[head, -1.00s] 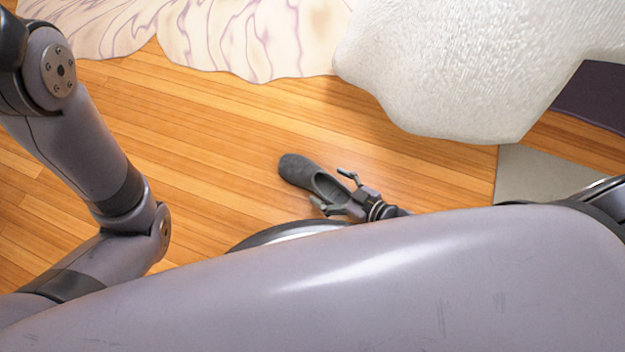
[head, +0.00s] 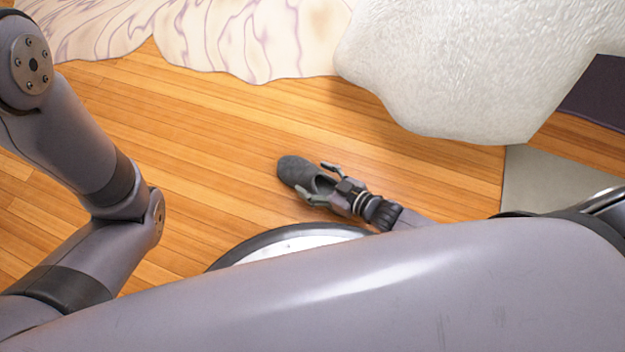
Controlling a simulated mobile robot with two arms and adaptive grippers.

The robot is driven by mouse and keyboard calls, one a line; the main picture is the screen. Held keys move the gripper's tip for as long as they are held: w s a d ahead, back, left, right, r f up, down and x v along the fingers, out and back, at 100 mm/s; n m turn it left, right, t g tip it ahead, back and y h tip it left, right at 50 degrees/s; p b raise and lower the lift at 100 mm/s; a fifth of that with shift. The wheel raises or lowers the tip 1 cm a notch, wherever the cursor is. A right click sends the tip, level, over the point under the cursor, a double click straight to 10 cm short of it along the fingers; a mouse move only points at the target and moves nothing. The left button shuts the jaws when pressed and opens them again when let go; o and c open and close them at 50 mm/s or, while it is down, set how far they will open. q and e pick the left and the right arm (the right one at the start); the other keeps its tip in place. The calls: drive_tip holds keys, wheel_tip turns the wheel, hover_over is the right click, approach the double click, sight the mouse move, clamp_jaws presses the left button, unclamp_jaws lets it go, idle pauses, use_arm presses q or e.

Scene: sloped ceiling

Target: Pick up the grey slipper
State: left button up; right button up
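The grey slipper (head: 296,171) lies on the wooden floor near the middle of the head view, its rounded toe pointing up and left. My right gripper (head: 316,181) is at the slipper's opening and heel end. Its two fingers are spread apart, one on each side of the slipper. The gripper covers the heel, and I cannot tell whether the fingers touch it. My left arm comes in from the left, but its gripper is outside the view.
A white textured furry piece (head: 440,75) hangs or lies at the upper right. A pale patterned rug (head: 235,40) lies along the top. A grey slab (head: 550,180) and a dark flat thing (head: 598,95) are at the right. The wooden floor (head: 180,130) left of the slipper is clear.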

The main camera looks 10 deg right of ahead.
drive_tip(key=c, duration=1)
drive_tip(key=shift+c, duration=0.2)
